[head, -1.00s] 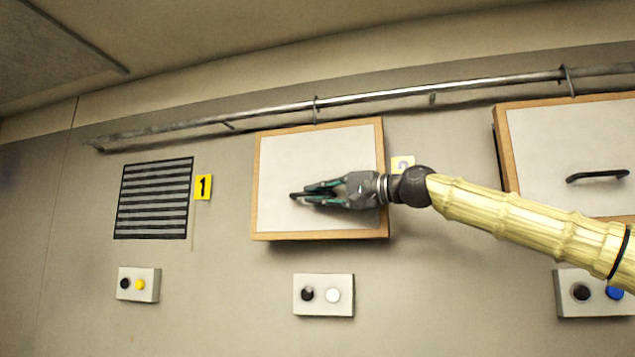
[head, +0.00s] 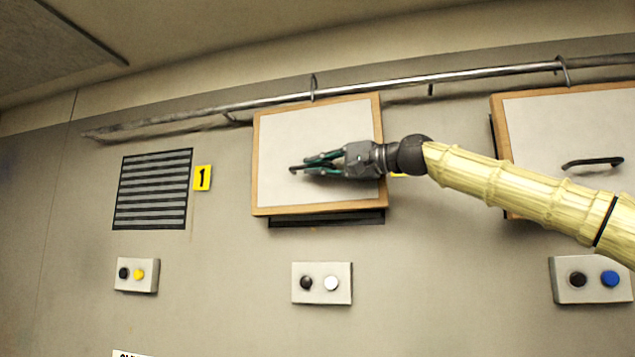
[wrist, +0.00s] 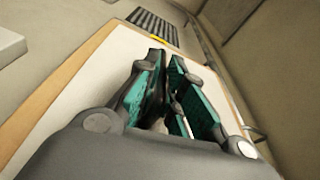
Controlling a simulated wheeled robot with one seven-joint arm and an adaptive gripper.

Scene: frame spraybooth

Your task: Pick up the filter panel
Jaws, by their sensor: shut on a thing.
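The filter panel (head: 285,190), a white board with a wooden rim, is in the middle of the head view, in front of the wall. A dark frame edge (head: 330,219) shows below its lower rim. My gripper (head: 308,166) reaches in from the right and is shut on the panel's dark handle (head: 293,169), most of which the fingers hide. In the wrist view the gripper (wrist: 172,85) has its teal-padded fingers closed around the dark handle, with the white panel face (wrist: 95,75) behind.
A black slatted vent (head: 153,190) with a yellow number 1 tag (head: 202,178) is on the wall at left. A second framed panel (head: 540,125) is at right. A metal pipe (head: 400,85) runs above. Button boxes (head: 321,284) sit below.

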